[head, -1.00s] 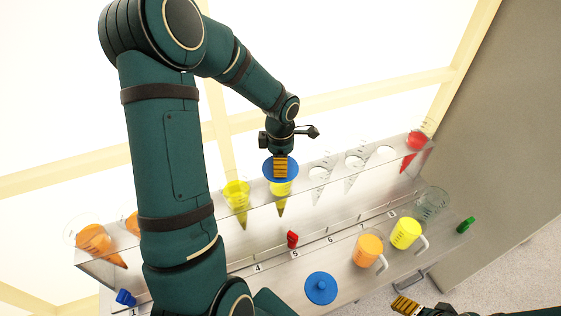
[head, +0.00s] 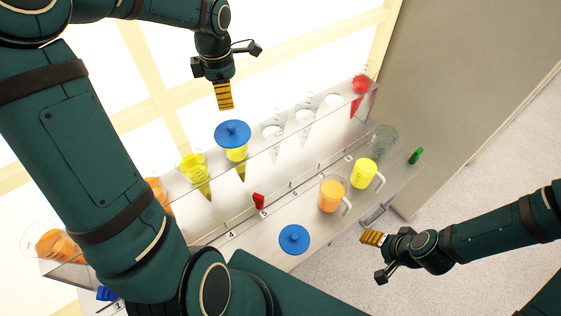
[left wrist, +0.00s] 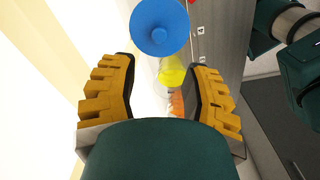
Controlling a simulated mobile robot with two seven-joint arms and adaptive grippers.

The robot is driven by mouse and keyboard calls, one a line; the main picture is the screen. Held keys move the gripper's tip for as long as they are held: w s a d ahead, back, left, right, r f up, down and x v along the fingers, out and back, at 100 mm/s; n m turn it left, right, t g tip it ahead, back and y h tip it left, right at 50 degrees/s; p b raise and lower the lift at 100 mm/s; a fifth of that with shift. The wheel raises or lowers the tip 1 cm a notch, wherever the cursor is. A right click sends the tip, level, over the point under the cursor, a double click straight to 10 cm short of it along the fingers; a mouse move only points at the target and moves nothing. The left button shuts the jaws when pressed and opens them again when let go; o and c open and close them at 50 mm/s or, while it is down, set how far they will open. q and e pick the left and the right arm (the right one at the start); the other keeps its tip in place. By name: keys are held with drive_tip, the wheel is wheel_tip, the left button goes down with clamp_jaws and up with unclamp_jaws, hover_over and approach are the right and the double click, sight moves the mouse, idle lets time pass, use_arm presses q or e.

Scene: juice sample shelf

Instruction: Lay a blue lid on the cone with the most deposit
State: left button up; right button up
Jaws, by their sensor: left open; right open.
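A blue lid (head: 233,133) lies on top of a yellow cone (head: 236,154) in the rack, above label 5 or near it; the lid also shows in the left wrist view (left wrist: 160,27). Another yellow cone (head: 193,169) stands uncovered to its left. A second blue lid (head: 294,238) lies on the shelf in front. My left gripper (head: 225,96) is open and empty, above and behind the covered cone. My right gripper (head: 371,237) is open and empty at the right, off the shelf's front edge. The deposit in the cones is too small to compare.
Orange cones (head: 52,243) stand at the left, partly behind my left arm. A red cone (head: 362,84) is at the right end, with empty cones between. An orange jug (head: 332,193), a yellow jug (head: 365,173), a clear beaker (head: 383,140), and red (head: 259,201), green (head: 416,155) and blue clips (head: 106,293) are around.

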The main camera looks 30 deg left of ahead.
use_arm(q)
drive_tip(key=w+d+f+m+h, duration=0.2)
drive_tip(key=d+f+m, duration=0.6)
drive_tip(key=d+f, duration=0.25)
drive_tip(key=s+d+f+m+t+h, duration=0.1)
drive_tip(key=s+d+f+m, duration=0.4)
drive_tip(key=d+f+m, duration=0.3)
drive_tip(key=s+d+f+m+t+h, duration=0.1)
drive_tip(key=s+d+f+m, duration=0.4)
drive_tip(key=d+f+m, duration=0.2)
drive_tip(key=shift+d+f+m, duration=0.35)
drive_tip(key=shift+d+m, duration=0.05)
drive_tip(key=shift+d, duration=0.1)
